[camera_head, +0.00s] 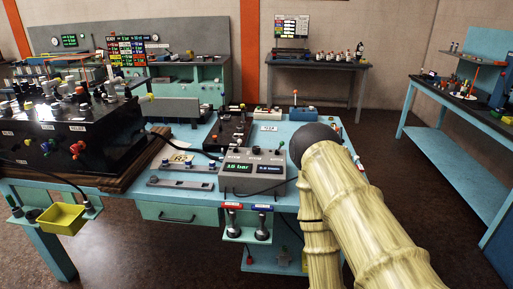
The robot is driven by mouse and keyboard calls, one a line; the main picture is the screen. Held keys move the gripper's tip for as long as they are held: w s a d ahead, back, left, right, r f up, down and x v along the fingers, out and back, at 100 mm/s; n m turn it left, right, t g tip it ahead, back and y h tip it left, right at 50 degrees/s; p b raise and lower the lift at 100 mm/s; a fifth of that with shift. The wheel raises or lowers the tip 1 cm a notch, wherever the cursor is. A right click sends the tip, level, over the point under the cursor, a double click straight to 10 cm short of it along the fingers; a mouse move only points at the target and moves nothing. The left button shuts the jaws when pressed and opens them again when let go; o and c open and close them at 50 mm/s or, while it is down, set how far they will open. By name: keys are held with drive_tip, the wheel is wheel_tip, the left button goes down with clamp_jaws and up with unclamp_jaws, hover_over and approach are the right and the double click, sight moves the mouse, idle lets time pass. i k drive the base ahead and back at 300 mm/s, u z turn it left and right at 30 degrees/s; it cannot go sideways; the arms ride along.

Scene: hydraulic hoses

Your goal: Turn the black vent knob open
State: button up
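Small black knobs (256,150) stand on top of a grey console (243,185) with two green-lit displays, one reading about 10 bar. The labels above them are too small to read. Other dark knobs sit on the black box (70,150) at the left, beside red and orange ones. I cannot tell which one is the vent knob. My arm (365,215), with a bamboo-like surface and a dark round joint, rises at the lower right and covers the right part of the bench. My gripper's fingers do not show.
The console stands on a light blue bench (200,139) with a drawer. A black hose runs from the black box toward the console. A yellow bin (62,218) hangs at the left. A blue table (455,135) stands at the right, with open floor (385,150) between.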

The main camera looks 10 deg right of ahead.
sight(255, 149)
drive_tip(key=z, duration=2.25)
drive_tip(key=i, duration=0.8)
drive_tip(key=u, duration=2.3)
